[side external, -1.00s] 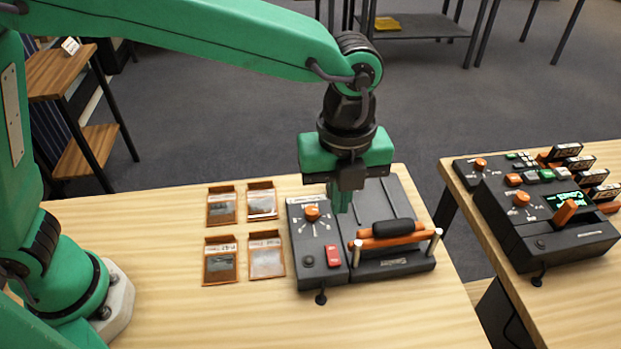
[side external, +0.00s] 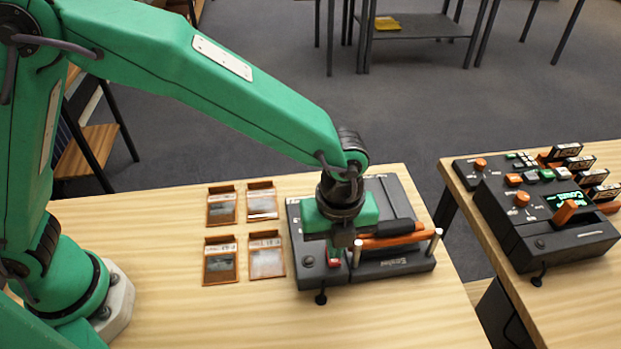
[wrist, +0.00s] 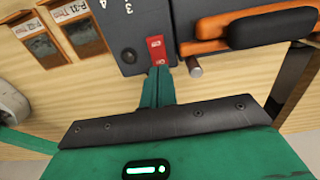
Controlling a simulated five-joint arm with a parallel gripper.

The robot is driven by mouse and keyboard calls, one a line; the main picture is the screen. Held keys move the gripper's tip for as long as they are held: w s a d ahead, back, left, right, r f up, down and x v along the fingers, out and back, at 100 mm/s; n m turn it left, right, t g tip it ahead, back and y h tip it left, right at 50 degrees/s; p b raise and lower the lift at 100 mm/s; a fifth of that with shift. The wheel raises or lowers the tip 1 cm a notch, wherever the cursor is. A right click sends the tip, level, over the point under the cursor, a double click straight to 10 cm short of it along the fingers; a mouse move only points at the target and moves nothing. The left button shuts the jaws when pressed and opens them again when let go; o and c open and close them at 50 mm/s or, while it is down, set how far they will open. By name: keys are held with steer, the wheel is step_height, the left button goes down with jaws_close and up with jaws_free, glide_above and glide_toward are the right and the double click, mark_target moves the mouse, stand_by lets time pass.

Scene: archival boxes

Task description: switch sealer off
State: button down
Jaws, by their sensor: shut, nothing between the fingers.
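The sealer (side external: 395,266) is a dark grey machine on the wooden table, with an orange bar and black grip (side external: 393,234) across its front. Its red rocker switch (wrist: 156,47) shows in the wrist view on the left control panel, with white marks on it. My gripper (wrist: 158,70) is shut and empty, its green fingertips at the near end of the red switch. I cannot tell whether the fingertips touch the switch.
Several orange-framed cards (side external: 221,260) lie left of the sealer. A second dark console (side external: 550,240) with orange knobs and a lit display stands on another table at the right. The table front (side external: 220,320) is clear.

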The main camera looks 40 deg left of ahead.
mark_target(335, 273)
steer(key=shift+f, duration=0.95)
steer(key=shift+s+f, duration=0.1)
steer(key=shift+f, duration=0.1)
steer(key=shift+a, duration=0.1)
steer(key=shift+w+a+r, duration=0.3)
steer(key=shift+w+a, duration=0.05)
steer(key=shift+w, duration=0.2)
steer(key=shift+r, duration=0.1)
step_height(335, 273, up, 14)
steer(key=s+d, duration=0.2)
steer(key=shift+f, duration=0.25)
stand_by(0.4)
